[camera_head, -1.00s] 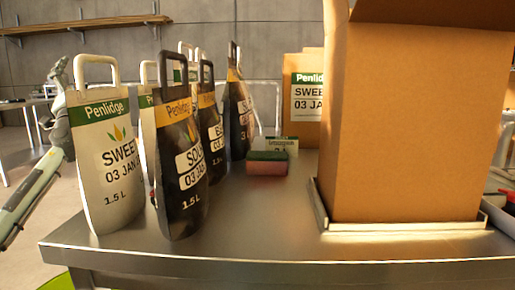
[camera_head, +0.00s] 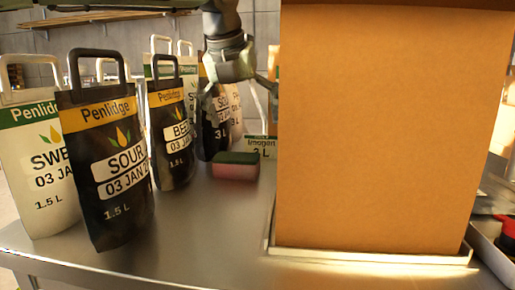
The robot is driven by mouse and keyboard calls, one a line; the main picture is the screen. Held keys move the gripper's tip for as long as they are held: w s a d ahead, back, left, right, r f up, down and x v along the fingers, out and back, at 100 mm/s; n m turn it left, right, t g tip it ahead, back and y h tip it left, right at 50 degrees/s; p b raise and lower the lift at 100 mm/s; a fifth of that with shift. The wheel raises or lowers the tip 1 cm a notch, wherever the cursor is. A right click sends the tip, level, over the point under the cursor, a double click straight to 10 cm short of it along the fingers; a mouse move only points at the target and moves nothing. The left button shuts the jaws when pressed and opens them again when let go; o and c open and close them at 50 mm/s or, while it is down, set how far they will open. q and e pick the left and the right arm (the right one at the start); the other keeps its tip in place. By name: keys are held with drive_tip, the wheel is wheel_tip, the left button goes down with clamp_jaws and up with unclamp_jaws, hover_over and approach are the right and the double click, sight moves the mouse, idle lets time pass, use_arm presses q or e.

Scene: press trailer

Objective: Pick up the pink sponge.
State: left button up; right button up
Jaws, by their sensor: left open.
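The pink sponge (camera_head: 235,172) has a green top layer and lies flat on the metal table, between the pouches and the tall cardboard box. My left gripper (camera_head: 242,100) hangs from the top of the view, above the sponge in the picture, with its fingers spread apart and nothing between them. It is apart from the sponge. Part of its right finger is close to or behind the box edge, so I cannot tell its full shape. My right gripper does not show.
The tall cardboard box (camera_head: 385,130) stands in a metal tray (camera_head: 370,257) right of the sponge. Black pouches (camera_head: 108,170) and white pouches (camera_head: 35,165) with handles stand at left. A small label card (camera_head: 261,146) is behind the sponge. The table front (camera_head: 200,235) is clear.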

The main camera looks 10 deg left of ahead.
sight(237, 155)
use_arm(q)
drive_tip(key=f, duration=0.1)
drive_tip(key=a, duration=0.1)
drive_tip(key=a+f+y, duration=0.1)
drive_tip(key=shift+s+f+g, duration=0.3)
drive_tip(key=x, duration=0.7)
drive_tip(key=shift+a+f, duration=0.1)
drive_tip(key=shift+a, duration=0.1)
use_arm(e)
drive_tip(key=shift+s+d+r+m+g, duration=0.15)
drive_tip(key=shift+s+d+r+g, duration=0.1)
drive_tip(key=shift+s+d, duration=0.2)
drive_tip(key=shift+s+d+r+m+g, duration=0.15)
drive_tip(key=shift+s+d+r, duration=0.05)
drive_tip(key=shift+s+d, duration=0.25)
use_arm(q)
drive_tip(key=shift+c, duration=0.5)
drive_tip(key=c, duration=0.5)
